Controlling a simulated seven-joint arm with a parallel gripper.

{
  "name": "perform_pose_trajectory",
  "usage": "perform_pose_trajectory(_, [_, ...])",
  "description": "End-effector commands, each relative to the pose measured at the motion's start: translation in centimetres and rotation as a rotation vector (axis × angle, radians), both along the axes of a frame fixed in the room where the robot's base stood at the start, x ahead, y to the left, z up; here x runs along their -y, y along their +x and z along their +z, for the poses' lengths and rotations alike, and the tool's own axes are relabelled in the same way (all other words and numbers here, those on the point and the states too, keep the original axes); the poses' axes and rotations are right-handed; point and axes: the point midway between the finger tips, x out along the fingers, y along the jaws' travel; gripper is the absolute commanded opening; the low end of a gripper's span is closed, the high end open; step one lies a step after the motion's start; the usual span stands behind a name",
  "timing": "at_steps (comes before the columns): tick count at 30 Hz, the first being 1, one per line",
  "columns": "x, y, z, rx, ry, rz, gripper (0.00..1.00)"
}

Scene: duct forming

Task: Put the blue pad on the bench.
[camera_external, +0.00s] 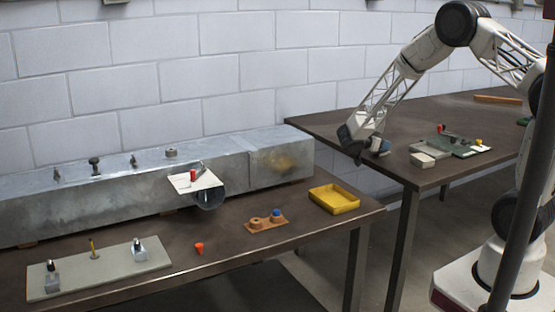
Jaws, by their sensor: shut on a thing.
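My gripper (362,156) hangs in the air by the front left edge of the right-hand dark bench (455,112). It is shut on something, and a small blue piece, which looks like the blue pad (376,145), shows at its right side. The jaws are small and dark here, so the exact grip is hidden. The left-hand dark bench (215,244) stands lower in the picture and carries a long grey metal duct (110,195).
A yellow tray (334,199) and a wooden block with a blue-topped peg (266,222) are on the left bench, near an orange cone (199,248) and a grey plate (110,275). Small grey trays (430,150) and a dark green board (464,148) lie on the right bench.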

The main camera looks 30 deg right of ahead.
Motion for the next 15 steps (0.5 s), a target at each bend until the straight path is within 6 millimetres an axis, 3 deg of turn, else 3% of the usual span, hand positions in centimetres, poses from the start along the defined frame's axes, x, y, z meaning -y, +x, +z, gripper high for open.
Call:
perform_pose_trajectory(5, [0.00, 0.00, -0.38, 0.000, 0.000, 0.000, 0.12])
perform_pose_trajectory(6, [0.00, 0.00, -0.39, 0.000, 0.000, 0.000, 0.43])
perform_pose_trajectory(11, [0.00, 0.00, -0.37, 0.000, 0.000, 0.000, 0.66])
perform_pose_trajectory(15, [0.00, 0.00, -0.35, 0.000, 0.000, 0.000, 0.66])
